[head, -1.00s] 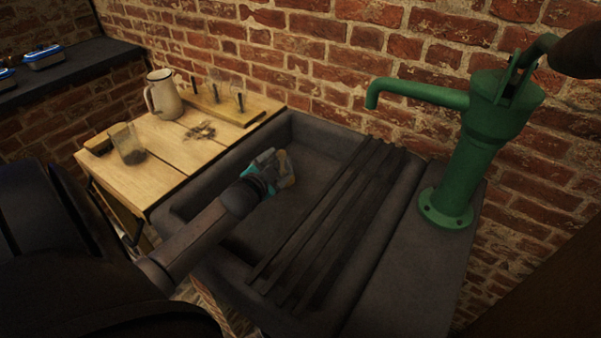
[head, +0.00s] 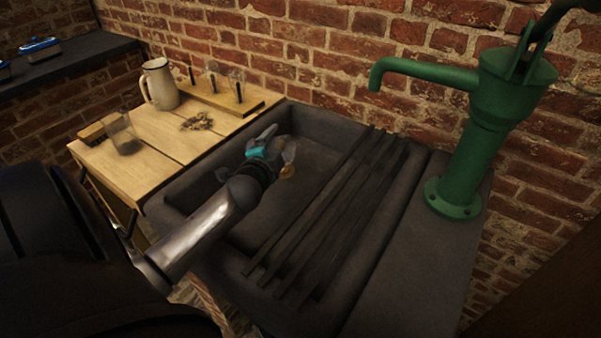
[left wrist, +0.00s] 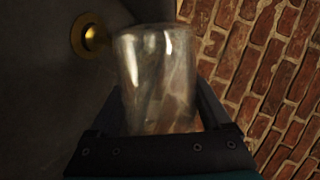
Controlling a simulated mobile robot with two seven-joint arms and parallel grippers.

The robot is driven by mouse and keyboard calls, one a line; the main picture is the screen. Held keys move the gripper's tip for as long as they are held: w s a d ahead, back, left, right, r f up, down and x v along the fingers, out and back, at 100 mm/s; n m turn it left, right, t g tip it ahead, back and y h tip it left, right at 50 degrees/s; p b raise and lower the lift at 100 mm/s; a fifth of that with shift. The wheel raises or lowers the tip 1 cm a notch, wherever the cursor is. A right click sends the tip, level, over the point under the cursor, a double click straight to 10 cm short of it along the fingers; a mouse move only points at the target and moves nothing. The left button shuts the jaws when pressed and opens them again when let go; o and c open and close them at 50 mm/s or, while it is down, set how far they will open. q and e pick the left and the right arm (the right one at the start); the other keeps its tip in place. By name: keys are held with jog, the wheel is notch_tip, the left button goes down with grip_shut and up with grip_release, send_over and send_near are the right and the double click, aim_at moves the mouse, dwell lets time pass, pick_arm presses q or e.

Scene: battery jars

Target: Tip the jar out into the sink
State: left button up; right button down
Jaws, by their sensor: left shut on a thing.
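My left gripper (head: 276,147) is over the black sink (head: 166,211), shut on a clear glass jar (head: 289,152). In the left wrist view the jar (left wrist: 157,70) sits between the two dark fingers, its far end near the brass drain (left wrist: 88,36). The drain also shows in the head view (head: 287,172), just below the jar. The jar looks tilted over. Its glass is see-through, and I cannot tell whether anything is left inside. No stream is visible. My right gripper is not in view.
A green hand pump (head: 482,130) stands right of the sink, its spout over the basin. Dark slats (head: 335,215) cross the basin's right part. A wooden board (head: 160,140) at left holds another glass jar (head: 124,132), a pitcher (head: 160,84), small loose pieces (head: 196,121) and a rack (head: 215,98).

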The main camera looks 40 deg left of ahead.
pick_arm(q)
jog(key=shift+r+m+b, duration=0.2)
jog(key=shift+m+b, duration=0.1)
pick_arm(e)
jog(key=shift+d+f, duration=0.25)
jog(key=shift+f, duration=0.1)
pick_arm(q)
jog(key=shift+w+d+r+m+y+b, duration=0.15)
jog(key=shift+d+r+m+y+b, duration=0.05)
jog(key=shift+d+m+y+b, duration=0.2)
jog(key=shift+d+r, duration=0.15)
jog(key=shift+d, duration=0.05)
jog(key=shift+d+r+m, duration=0.1)
jog(key=shift+m, duration=0.2)
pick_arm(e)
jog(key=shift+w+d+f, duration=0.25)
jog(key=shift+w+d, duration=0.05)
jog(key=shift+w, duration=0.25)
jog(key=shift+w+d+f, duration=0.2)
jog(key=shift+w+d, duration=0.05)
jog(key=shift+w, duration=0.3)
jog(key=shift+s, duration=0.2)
pick_arm(q)
jog(key=shift+r+m, duration=0.15)
jog(key=shift+m, duration=0.25)
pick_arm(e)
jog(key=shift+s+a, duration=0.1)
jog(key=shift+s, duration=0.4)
